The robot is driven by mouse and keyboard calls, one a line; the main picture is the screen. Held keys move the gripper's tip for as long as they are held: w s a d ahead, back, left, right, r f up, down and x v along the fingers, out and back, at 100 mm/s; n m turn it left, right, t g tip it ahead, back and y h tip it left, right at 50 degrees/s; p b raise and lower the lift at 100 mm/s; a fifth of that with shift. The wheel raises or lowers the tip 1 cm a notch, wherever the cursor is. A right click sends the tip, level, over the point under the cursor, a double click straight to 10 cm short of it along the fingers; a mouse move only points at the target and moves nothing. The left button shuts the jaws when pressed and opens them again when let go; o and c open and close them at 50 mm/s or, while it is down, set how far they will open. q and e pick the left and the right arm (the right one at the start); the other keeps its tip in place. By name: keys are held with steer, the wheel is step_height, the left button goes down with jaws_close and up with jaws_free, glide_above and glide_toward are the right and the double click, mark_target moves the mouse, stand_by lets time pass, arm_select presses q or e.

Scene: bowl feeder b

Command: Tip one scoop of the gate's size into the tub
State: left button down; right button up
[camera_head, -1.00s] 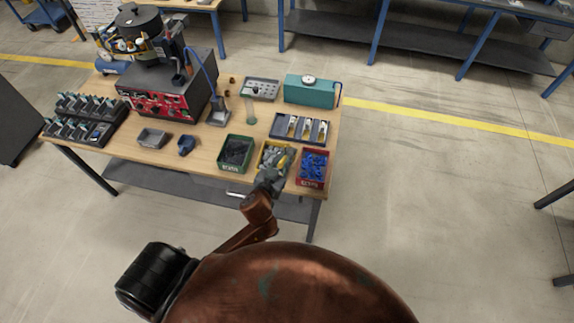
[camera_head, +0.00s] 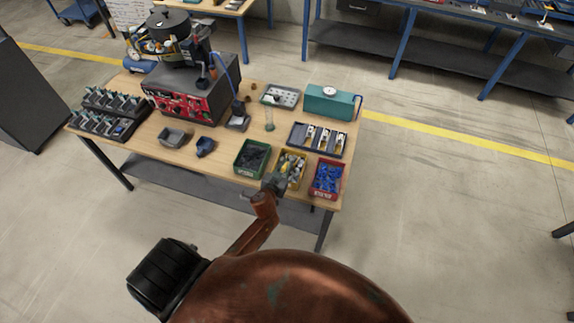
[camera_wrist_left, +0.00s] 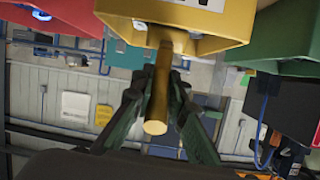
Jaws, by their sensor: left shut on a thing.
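My left gripper (camera_head: 276,184) is at the front edge of the yellow bin (camera_head: 303,172), which holds mixed small parts. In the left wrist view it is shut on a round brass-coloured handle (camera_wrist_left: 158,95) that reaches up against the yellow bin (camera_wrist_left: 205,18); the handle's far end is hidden. The dark feeder bowl (camera_head: 168,22) sits on a black machine with a red front panel (camera_head: 185,107). A grey tub (camera_head: 175,137) and a small dark blue container (camera_head: 205,146) stand in front of it; I cannot tell which is the task's tub. My right gripper is not in view.
A green bin (camera_head: 252,159) with dark parts and a red bin (camera_head: 327,179) with blue parts flank the yellow one. Behind stand a tray (camera_head: 317,140) with several slots and a teal box (camera_head: 333,102). A rack (camera_head: 102,117) fills the table's left end.

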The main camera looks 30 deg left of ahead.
arm_select(q)
step_height(320, 180, up, 4)
steer(key=p, duration=0.3)
steer(key=shift+r, duration=0.15)
steer(key=shift+s+r+b, duration=0.1)
steer(key=shift+r+b, duration=0.1)
steer(key=shift+b, duration=0.3)
steer(key=shift+s+d+r+t+b, duration=0.1)
steer(key=shift+r+t+b, duration=0.2)
steer(key=shift+r, duration=0.05)
steer(key=shift+s+r+t+b, duration=0.15)
steer(key=shift+r+t+b, duration=0.2)
steer(key=shift+r, duration=0.5)
steer(key=shift+s+r+t+b, duration=0.1)
steer(key=shift+r+t+b, duration=0.25)
steer(key=shift+r, duration=0.5)
